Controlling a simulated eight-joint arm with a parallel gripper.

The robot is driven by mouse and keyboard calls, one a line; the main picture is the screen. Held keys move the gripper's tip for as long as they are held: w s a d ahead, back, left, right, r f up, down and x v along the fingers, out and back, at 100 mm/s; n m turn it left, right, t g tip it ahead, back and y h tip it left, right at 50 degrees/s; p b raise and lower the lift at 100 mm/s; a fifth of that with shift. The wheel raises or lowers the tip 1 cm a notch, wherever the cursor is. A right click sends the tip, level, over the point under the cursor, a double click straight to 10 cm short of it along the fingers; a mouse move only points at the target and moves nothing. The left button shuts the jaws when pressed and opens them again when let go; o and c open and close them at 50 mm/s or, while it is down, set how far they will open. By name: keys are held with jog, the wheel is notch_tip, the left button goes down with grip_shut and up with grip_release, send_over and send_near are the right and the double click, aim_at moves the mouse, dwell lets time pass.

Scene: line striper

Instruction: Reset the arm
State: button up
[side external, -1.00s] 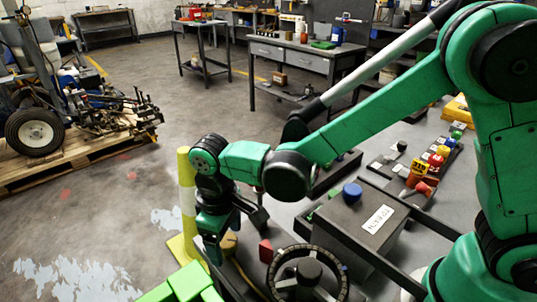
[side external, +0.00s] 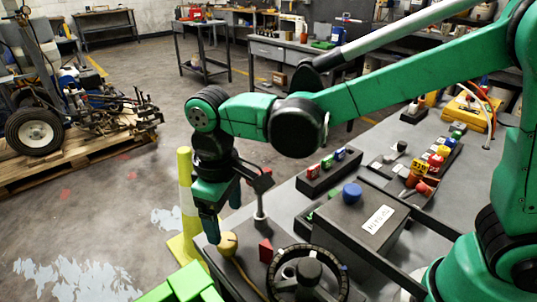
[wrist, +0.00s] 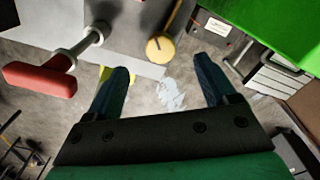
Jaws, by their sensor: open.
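My green arm reaches over the left end of the grey work surface. My gripper (side external: 222,215) points down near that edge. Its two dark blue fingers are apart, with nothing held; they also show spread in the wrist view (wrist: 162,68). A yellow round knob (side external: 228,243) sits below the fingers on the surface, and it shows in the wrist view (wrist: 160,47) ahead of the gap. A lever with a silver shaft (side external: 260,207) stands just right of my gripper. Its red handle (wrist: 40,78) is left of the fingers in the wrist view, apart from them.
A dark wheel (side external: 308,275) and a grey box with a blue button (side external: 351,190) are to the right. A block with coloured switches (side external: 333,165) lies behind. A yellow post (side external: 186,190) stands left of my gripper.

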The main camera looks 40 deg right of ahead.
jog(key=s+d+r+m+t, duration=0.2)
jog(key=d+m+t, duration=0.1)
jog(key=d, duration=0.5)
jog(key=s+d+r+m+t, duration=0.2)
jog(key=d+m+t, duration=0.1)
jog(key=d, duration=0.5)
jog(key=shift+s+t, duration=0.15)
jog(key=shift+t, duration=0.35)
